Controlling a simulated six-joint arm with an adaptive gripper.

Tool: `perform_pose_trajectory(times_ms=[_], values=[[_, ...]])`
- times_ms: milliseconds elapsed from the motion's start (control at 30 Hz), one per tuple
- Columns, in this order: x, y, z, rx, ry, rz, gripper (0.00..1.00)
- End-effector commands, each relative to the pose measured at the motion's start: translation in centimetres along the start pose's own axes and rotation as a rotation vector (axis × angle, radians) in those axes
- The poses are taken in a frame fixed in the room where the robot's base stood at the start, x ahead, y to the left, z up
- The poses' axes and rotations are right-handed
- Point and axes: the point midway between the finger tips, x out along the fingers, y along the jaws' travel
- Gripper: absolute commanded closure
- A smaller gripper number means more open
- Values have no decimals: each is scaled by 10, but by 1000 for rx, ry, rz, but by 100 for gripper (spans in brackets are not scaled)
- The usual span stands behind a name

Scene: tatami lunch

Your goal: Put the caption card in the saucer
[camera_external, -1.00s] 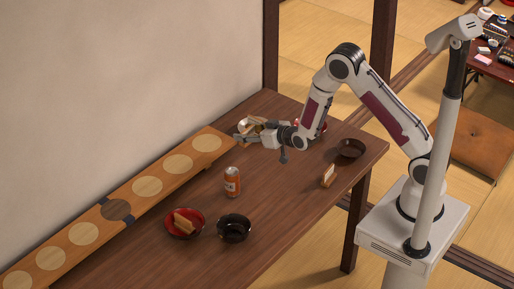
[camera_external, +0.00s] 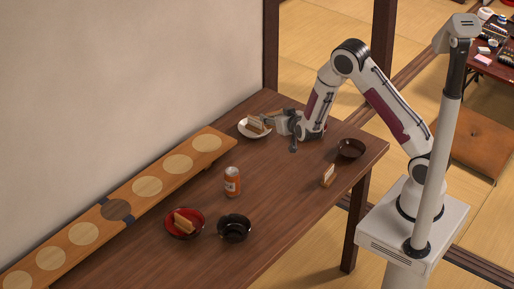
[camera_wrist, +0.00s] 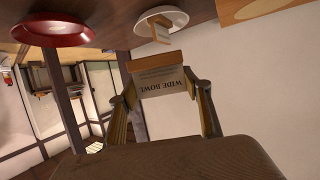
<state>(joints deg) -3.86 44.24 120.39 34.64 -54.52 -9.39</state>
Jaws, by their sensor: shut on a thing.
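My gripper (camera_wrist: 166,88) is shut on a caption card (camera_wrist: 163,79) with a wooden strip along one edge. Its printed words, WIDE BOWL, appear upside down in the wrist view. The white saucer (camera_wrist: 178,15) shows beyond the card in the wrist view, with another small wooden-based card (camera_wrist: 160,33) in it. In the external view the saucer (camera_external: 243,132) stands at the far end of the table, and my gripper (camera_external: 270,121) is at its right side. The held card cannot be clearly told apart from the one in the saucer there.
A dark bowl (camera_external: 351,148) and a small card stand (camera_external: 328,175) are at the table's right. A long board (camera_external: 150,205) lines the wall.

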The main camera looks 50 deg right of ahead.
Motion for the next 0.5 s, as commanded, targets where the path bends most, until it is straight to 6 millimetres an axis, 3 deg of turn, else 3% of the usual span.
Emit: perform_pose_trajectory(times_ms=[500], values=[[-14,103,2,148,0,357,68]])
